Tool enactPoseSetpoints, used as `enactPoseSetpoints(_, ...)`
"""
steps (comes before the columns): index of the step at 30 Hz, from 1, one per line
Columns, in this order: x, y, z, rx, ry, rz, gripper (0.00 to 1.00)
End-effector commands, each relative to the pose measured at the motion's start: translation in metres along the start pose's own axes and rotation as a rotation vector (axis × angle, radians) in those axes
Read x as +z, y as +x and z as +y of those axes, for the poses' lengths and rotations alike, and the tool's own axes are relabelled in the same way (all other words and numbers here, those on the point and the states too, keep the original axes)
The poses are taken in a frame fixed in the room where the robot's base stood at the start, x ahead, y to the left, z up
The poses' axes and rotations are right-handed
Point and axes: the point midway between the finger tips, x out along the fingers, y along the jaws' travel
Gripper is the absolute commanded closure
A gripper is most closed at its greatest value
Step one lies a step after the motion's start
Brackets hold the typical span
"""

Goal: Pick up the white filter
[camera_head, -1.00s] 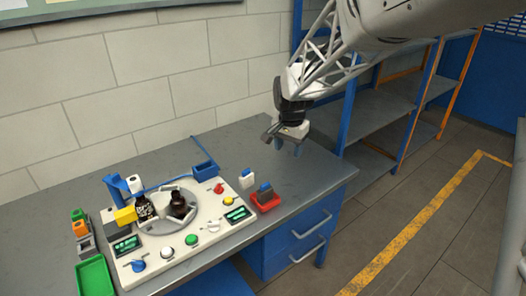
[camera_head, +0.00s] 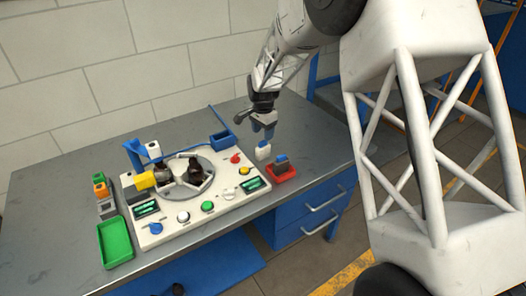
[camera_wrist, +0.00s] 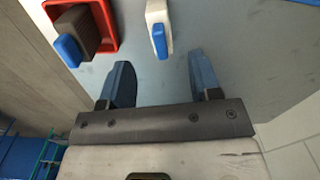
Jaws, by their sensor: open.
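The white filter (camera_head: 262,152) is a small white block with a blue part, standing on the grey table just left of the red tray. In the wrist view the white filter (camera_wrist: 160,12) shows at the top edge, with its blue tab (camera_wrist: 160,42) pointing toward the gap between my fingers. My gripper (camera_head: 264,132) is open and empty, just above and behind the filter in the head view. In the wrist view my gripper (camera_wrist: 163,80) has its two blue fingers apart, with bare table between them. The filter's top is partly covered by my gripper in the head view.
A red tray (camera_head: 284,175) holding a grey and blue block stands close right of the filter. A white station (camera_head: 187,220) with knobs and dark bottles lies left. A blue box (camera_head: 221,140) stands behind it, a green tray (camera_head: 115,242) at far left. Table behind my gripper is clear.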

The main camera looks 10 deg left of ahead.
Motion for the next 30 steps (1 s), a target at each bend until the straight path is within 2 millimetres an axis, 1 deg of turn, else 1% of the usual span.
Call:
enactPoseSetpoints(9, 0.000, 0.001, 0.000, 0.000, 0.000, 0.000, 0.43)
enactPoseSetpoints(20, 0.000, 0.024, 0.000, 0.000, 0.000, 0.000, 0.43)
enactPoseSetpoints(30, 0.000, 0.026, 0.000, -0.001, 0.000, 0.000, 0.43)
